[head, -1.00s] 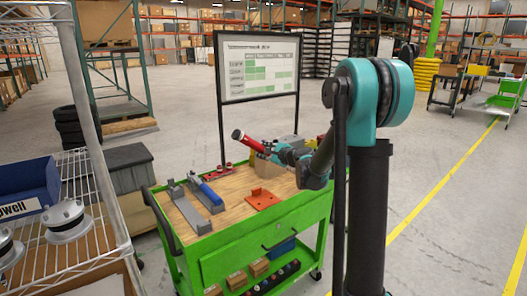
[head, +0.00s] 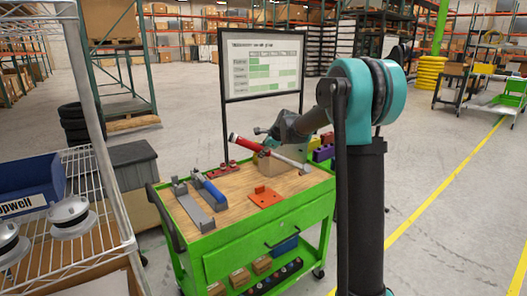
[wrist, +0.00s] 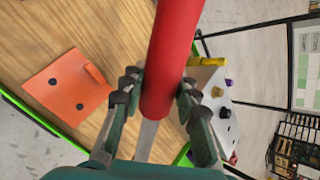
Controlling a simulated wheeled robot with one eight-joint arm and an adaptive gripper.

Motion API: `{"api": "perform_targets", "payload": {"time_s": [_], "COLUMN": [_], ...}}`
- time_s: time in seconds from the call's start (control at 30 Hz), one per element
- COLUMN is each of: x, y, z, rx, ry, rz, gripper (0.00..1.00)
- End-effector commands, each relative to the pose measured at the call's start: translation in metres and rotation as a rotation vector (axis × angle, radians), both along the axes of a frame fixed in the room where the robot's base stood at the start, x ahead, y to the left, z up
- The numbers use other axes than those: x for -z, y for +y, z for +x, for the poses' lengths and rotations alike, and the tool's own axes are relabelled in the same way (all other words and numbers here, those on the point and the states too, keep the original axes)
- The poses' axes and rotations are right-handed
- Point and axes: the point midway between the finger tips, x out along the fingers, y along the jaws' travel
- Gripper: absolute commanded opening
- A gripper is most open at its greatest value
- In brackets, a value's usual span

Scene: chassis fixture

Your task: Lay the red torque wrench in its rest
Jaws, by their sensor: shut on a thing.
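The red torque wrench (head: 247,146) is held above the cart top in the head view. Its red handle points up and left, and its silver shaft slopes down to the right. My gripper (wrist: 158,92) is shut on the lower part of the red handle, one finger on each side; the silver shaft shows below. An empty grey rest (head: 193,209) lies at the cart's left, well to the left of my gripper. A blue-handled wrench (head: 212,191) lies in a similar grey rest beside it. My fingertips are hard to make out in the head view.
An orange plate (head: 264,197) with a raised tab lies on the wooden top of the green cart (head: 235,262). Small red parts (head: 222,169) lie near the back edge. A framed board (head: 262,65) stands behind the cart. A wire shelf (head: 88,225) stands at the left.

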Motion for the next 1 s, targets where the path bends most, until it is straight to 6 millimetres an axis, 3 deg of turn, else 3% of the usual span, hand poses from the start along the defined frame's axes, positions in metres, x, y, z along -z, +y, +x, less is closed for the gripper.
{"api": "perform_targets", "payload": {"time_s": [0.4,1.0], "x": [0.015,0.029], "y": [0.012,0.02], "z": [0.023,0.042], "rx": [0.018,0.037], "ry": [0.298,0.574], "rz": [-0.188,-0.36], "gripper": [0.0,0.0]}}
